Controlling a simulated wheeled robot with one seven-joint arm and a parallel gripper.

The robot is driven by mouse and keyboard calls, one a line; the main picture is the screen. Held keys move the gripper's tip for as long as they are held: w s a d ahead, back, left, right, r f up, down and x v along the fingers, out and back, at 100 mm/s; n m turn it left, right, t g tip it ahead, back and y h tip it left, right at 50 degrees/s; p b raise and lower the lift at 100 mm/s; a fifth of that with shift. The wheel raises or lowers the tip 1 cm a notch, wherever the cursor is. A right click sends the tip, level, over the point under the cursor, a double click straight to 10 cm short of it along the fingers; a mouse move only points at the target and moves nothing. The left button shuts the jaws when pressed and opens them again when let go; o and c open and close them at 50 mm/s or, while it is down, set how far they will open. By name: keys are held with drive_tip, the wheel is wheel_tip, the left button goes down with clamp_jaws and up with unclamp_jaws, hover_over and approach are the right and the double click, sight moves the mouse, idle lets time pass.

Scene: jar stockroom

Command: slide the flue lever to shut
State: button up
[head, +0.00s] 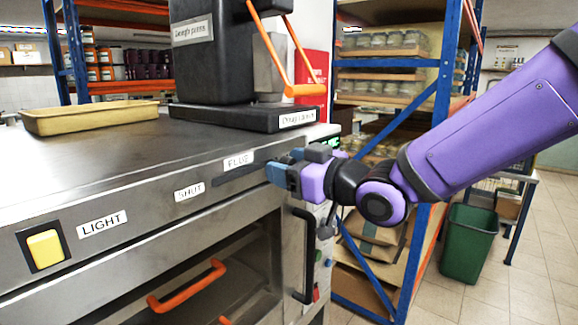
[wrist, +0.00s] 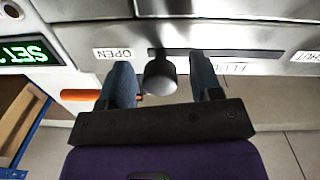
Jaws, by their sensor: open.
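The flue lever's dark rounded knob (wrist: 160,78) shows in the wrist view between my gripper's two blue fingers (wrist: 163,84), with a gap on each side. It sits at the OPEN end of a dark slot (wrist: 225,54), beside the OPEN label (wrist: 119,54). The SHUT label (wrist: 305,57) is at the slot's other end. In the head view my gripper (head: 279,172) is open at the right end of the slot (head: 236,175) on the oven front, and its fingers hide the knob. The SHUT label (head: 189,192) lies to the left, below the FLUE label (head: 238,160).
A yellow tray (head: 90,118) and a black machine (head: 212,60) stand on top. A blue-framed shelf (head: 440,100) and green bin (head: 468,243) stand to the right.

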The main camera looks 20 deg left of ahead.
sight(218, 181)
drive_tip(key=shift+c, duration=0.4)
clamp_jaws()
drive_tip(key=s+a, duration=0.1)
drive_tip(key=s, duration=0.2)
drive_tip(key=s+a, duration=0.2)
drive_tip(key=s, duration=0.2)
drive_tip(key=s+a, duration=0.1)
drive_tip(key=s, duration=0.3)
drive_tip(key=shift+s+a, duration=0.25)
drive_tip(key=shift+a, duration=0.15)
drive_tip(key=shift+o, duration=0.4)
unclamp_jaws()
drive_tip(key=shift+s+a, duration=0.1)
drive_tip(key=shift+s+d, duration=0.1)
drive_tip(key=shift+d, duration=0.45)
drive_tip(key=v, duration=0.9)
drive_tip(key=shift+s+d, duration=0.25)
drive_tip(key=shift+d, duration=0.1)
